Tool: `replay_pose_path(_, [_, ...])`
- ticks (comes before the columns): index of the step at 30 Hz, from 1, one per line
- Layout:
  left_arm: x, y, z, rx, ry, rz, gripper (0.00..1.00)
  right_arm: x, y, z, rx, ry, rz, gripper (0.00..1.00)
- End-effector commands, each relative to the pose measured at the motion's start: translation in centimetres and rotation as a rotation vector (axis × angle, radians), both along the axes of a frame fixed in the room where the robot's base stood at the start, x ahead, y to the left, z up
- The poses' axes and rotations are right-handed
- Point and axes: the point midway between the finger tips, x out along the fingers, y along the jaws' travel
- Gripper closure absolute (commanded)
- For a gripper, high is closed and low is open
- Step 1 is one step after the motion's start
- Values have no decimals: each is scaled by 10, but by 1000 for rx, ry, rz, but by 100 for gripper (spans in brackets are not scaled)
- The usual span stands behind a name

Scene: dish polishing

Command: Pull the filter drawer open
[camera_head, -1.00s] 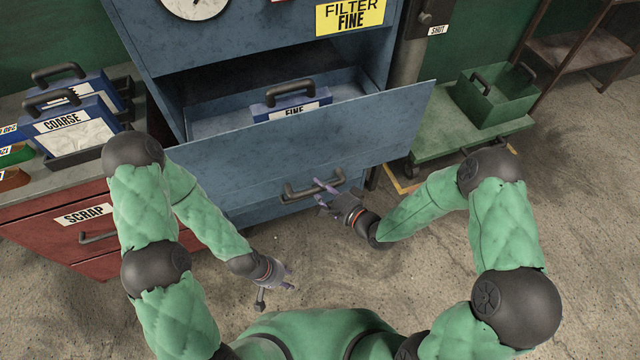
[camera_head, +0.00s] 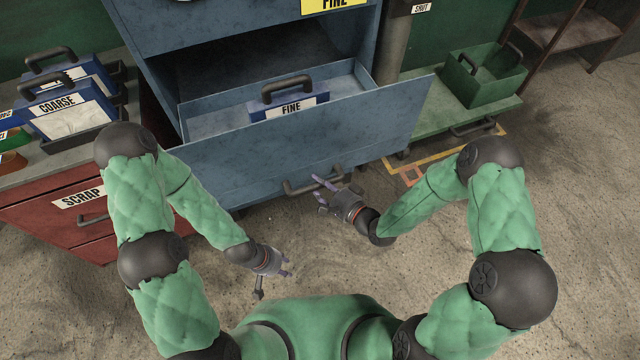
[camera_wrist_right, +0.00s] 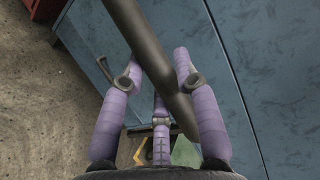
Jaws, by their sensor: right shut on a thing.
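The blue filter drawer (camera_head: 375,140) stands pulled out from the blue cabinet (camera_head: 240,40), its inside showing. In it stands a blue filter with a dark handle and a label reading FINE (camera_head: 291,107). The drawer's dark bar handle (camera_head: 300,187) is on its front. My right gripper (camera_head: 322,191) is at the right part of this handle. In the right wrist view its purple fingers (camera_wrist_right: 160,85) are around the bar (camera_wrist_right: 150,60), shut on it. My left gripper (camera_head: 275,275) is low at the left, apart from the drawer, and its finger opening is too small to judge.
A red SCRAP cabinet (camera_head: 60,225) with COARSE filters (camera_head: 65,112) on top stands at the left. A green cart (camera_head: 450,130) carrying a green bin (camera_head: 485,80) stands at the right. Bare floor lies in front of the drawer.

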Motion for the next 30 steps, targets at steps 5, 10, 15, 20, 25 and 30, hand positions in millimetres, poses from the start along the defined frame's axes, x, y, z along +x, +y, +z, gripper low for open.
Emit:
replay_pose_path(5, [0,0,0,0,0,0,60,-1,0,-1,1,3,0,58])
replay_pose_path(10, [0,0,0,0,0,0,60,0,0,-1,0,3,0,44])
replay_pose_path(15, [0,0,0,0,0,0,60,0,0,0,0,1,0,44])
replay_pose_path(20, [0,0,0,0,0,0,60,-4,-6,1,0,2,-3,44])
replay_pose_path(25, [0,0,0,0,0,0,60,-23,-22,5,0,3,-5,44])
replay_pose_path(30, [0,0,0,0,0,0,60,-45,-42,11,0,3,-6,44])
